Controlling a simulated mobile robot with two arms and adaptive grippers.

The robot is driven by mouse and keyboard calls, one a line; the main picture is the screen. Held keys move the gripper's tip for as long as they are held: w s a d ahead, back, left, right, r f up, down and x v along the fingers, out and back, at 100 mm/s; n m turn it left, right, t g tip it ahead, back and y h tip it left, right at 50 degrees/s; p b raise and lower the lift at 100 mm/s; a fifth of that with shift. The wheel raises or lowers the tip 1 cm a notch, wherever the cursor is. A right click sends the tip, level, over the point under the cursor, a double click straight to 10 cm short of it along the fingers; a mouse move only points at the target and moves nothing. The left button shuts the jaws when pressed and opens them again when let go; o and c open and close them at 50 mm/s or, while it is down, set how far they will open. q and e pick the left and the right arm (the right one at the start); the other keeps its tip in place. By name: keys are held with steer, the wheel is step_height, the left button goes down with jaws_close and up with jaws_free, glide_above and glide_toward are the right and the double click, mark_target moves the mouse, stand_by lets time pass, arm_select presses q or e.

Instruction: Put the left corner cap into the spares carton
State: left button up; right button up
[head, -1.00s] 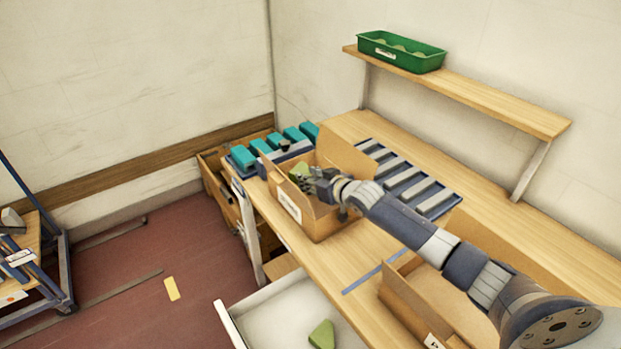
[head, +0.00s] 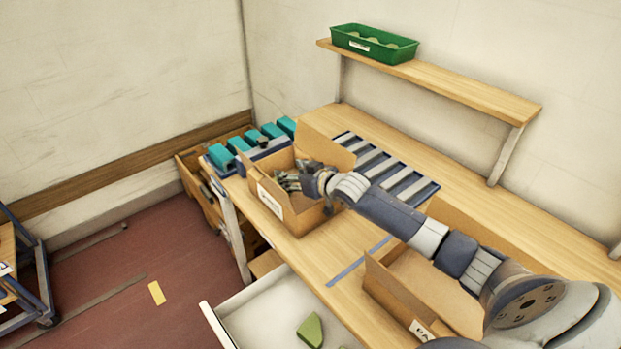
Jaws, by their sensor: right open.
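My right gripper (head: 287,182) is open at the mouth of the far open cardboard carton (head: 298,222), its fingers over the carton's inside. No cap shows between the fingers, and the carton's floor is hidden by its walls and my gripper. The carton has a white label too small to read, so I cannot tell by it whether this is the spares carton. A green wedge-shaped corner cap (head: 311,330) lies in the open white drawer (head: 262,306), and a sliver of another green piece shows at the bottom edge. My left gripper is out of view.
A second open carton (head: 405,305) stands nearer on the bench, under my right arm. A blue tray with grey bars (head: 388,168) lies behind the far carton, teal blocks (head: 271,131) to its left. A green bin (head: 374,44) with round-topped pieces sits on the shelf. A blue cart stands far left.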

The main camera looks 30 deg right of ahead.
steer(key=b+v, duration=0.1)
steer(key=v, duration=0.9)
stand_by(0.3)
